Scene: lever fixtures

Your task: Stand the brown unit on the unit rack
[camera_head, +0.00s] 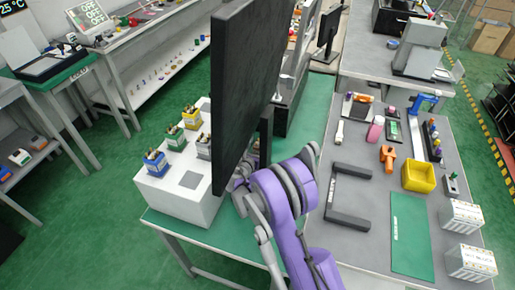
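The unit rack (165,199) is a white block on the green table at left centre. On its top stand a blue unit (155,163), a green unit (175,137), a yellow unit (191,118) and a grey-brown unit (204,146), partly covered by a black screen. A grey square on the rack's near right top is bare. I cannot tell whether the grey-brown one is the brown unit. My purple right arm comes in from below. My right gripper (239,184) is beside the rack, largely hidden by the screen, so its fingers and any load do not show. My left gripper is out of view.
The large black screen (245,80) blocks the view right of the rack. On the grey table at right are a black U-shaped frame (347,197), a yellow bin (418,176), a green mat (411,235) and white boxes (470,262). Green table shows around the rack's front.

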